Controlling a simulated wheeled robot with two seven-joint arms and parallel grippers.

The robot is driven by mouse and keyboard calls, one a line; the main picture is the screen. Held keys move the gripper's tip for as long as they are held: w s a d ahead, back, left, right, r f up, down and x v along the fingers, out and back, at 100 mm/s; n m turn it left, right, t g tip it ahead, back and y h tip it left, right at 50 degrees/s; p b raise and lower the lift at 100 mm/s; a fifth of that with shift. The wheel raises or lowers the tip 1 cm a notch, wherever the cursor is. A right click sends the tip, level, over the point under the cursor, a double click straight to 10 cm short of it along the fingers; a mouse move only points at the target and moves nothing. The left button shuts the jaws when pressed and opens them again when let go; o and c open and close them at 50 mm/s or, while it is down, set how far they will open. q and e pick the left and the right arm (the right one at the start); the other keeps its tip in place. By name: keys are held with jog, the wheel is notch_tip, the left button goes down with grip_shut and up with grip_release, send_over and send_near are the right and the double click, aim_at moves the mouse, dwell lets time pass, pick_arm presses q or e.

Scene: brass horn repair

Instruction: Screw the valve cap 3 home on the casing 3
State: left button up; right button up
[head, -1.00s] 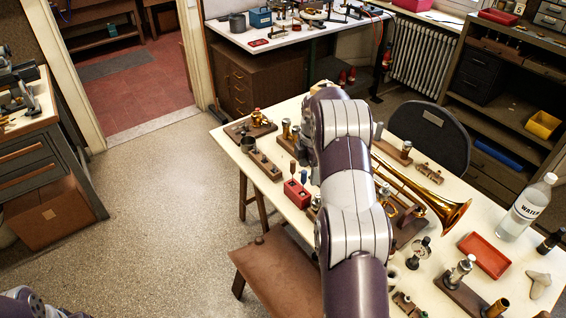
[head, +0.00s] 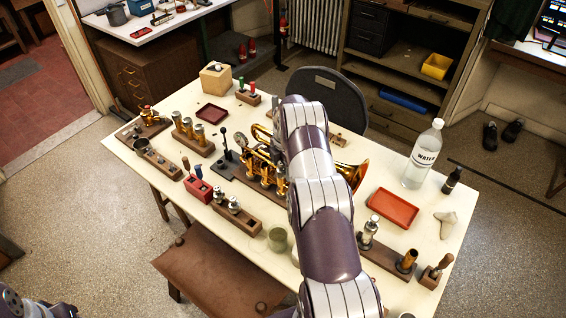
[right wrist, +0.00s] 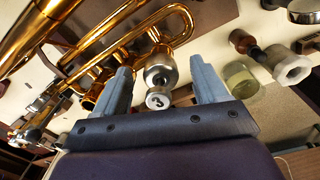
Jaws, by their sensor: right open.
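The brass horn (head: 345,172) lies on the table, partly hidden in the head view by my right arm. In the right wrist view its tubing (right wrist: 95,50) fills the upper left. My right gripper (right wrist: 162,66) is open, with its two grey fingers apart. A silver valve cap (right wrist: 160,70) with a round button marked 3 (right wrist: 158,98) stands between the fingers, with a visible gap on each side. Casing 3 is mostly hidden behind the cap, and I cannot tell how far the cap is seated. In the head view my right gripper is hidden by its arm. My left gripper is out of view.
A wooden block with silver parts (head: 236,216) and a greenish glass (head: 277,240) stand near the table's front edge. A red tray (head: 392,208), a water bottle (head: 423,155) and another block (head: 385,259) are to the right. A stool (head: 215,275) stands in front.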

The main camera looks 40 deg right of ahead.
jog(key=c, duration=0.3)
jog(key=shift+a+r, duration=0.2)
jog(key=c, duration=0.8)
jog(key=shift+d+f, duration=0.1)
jog(key=shift+b, duration=0.45)
jog(key=shift+g, duration=0.3)
jog(key=shift+b, duration=0.4)
